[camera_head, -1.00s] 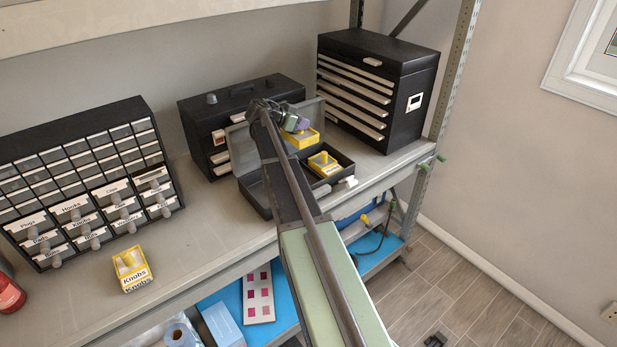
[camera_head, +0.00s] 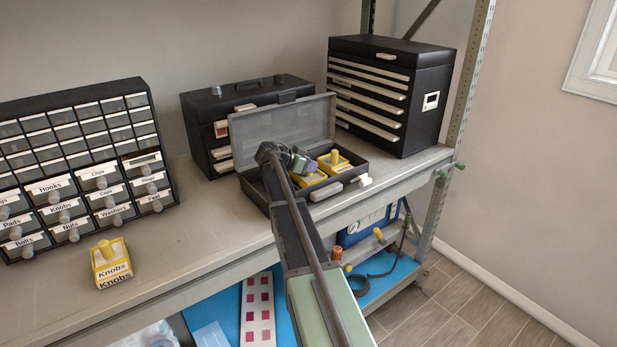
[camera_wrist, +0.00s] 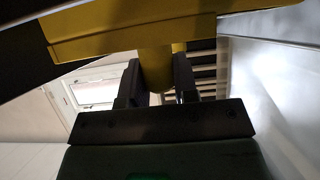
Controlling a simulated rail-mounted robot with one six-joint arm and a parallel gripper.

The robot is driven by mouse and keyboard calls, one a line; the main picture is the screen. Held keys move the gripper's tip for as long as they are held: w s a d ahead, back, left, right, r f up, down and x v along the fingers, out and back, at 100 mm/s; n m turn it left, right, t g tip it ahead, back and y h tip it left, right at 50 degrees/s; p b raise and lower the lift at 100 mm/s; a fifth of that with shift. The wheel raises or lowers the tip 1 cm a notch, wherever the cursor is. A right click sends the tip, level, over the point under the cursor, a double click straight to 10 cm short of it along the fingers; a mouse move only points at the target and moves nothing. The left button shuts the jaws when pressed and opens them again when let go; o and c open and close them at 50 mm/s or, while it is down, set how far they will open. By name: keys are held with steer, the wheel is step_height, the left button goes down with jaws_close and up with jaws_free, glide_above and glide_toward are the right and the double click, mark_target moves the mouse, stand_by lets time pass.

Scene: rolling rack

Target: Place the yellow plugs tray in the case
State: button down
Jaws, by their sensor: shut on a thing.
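The open grey case (camera_head: 252,190) stands on the shelf with its lid (camera_head: 285,125) raised at the back. My gripper (camera_wrist: 157,82) is shut on the yellow knob of a yellow tray (camera_wrist: 120,30), which fills the top of the wrist view. In the head view this held tray (camera_head: 310,179) is low at the case's opening, partly hidden by my gripper and arm. I cannot tell whether it touches the case floor. A second yellow tray (camera_head: 341,165) with a knob sits in the case to its right. Its label does not show.
A yellow tray labelled Knobs (camera_head: 111,262) stands at the shelf's front left. A labelled drawer cabinet (camera_head: 85,170) is behind it. A black toolbox (camera_head: 200,130) and a black drawer chest (camera_head: 420,115) stand behind and right of the case.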

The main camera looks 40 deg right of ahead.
steer(key=shift+f+p, duration=0.25)
steer(key=shift+p, duration=0.05)
steer(key=c, duration=0.9)
jaws_free()
steer(key=p+v, duration=0.3)
steer(key=v, duration=0.4)
steer(key=shift+a+p, duration=0.25)
steer(key=shift+p, duration=0.05)
steer(key=shift+r, duration=0.15)
